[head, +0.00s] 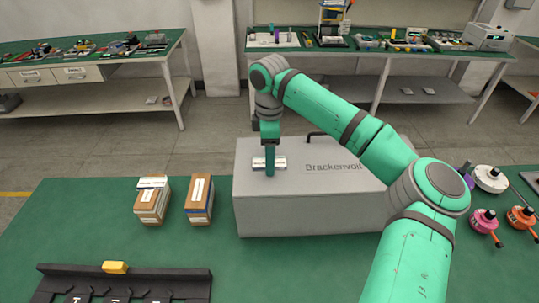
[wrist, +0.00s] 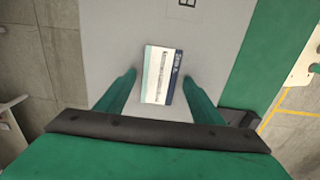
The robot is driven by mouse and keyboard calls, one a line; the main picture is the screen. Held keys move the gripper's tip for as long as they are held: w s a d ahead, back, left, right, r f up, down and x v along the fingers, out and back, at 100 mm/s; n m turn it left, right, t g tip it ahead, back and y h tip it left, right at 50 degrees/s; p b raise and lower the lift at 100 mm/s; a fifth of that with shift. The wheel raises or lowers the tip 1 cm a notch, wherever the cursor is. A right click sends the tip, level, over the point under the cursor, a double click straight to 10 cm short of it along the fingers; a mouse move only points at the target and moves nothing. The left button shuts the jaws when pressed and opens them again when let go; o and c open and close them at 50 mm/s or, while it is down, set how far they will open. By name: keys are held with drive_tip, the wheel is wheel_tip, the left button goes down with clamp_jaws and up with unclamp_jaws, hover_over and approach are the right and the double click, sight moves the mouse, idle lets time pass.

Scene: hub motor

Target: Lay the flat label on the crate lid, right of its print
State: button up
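The grey crate (head: 300,212) stands on the green table, with dark print (head: 334,168) on its lid that reads roughly "Brackenwall". The fingers look open, with narrow gaps to the label. Whether the fingertips touch the lid is hard to tell.
A dark handle (head: 316,136) is at the lid's back edge. Two box stacks (head: 152,206) (head: 199,203) stand left of the crate. A black rack (head: 190,285) with a yellow block (head: 115,267) lies in front. Pink (head: 484,221) and orange (head: 520,217) round parts lie at right.

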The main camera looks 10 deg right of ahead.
drive_tip(key=shift+r, duration=0.15)
wheel_tip(320, 180, up, 12)
idle(0.6)
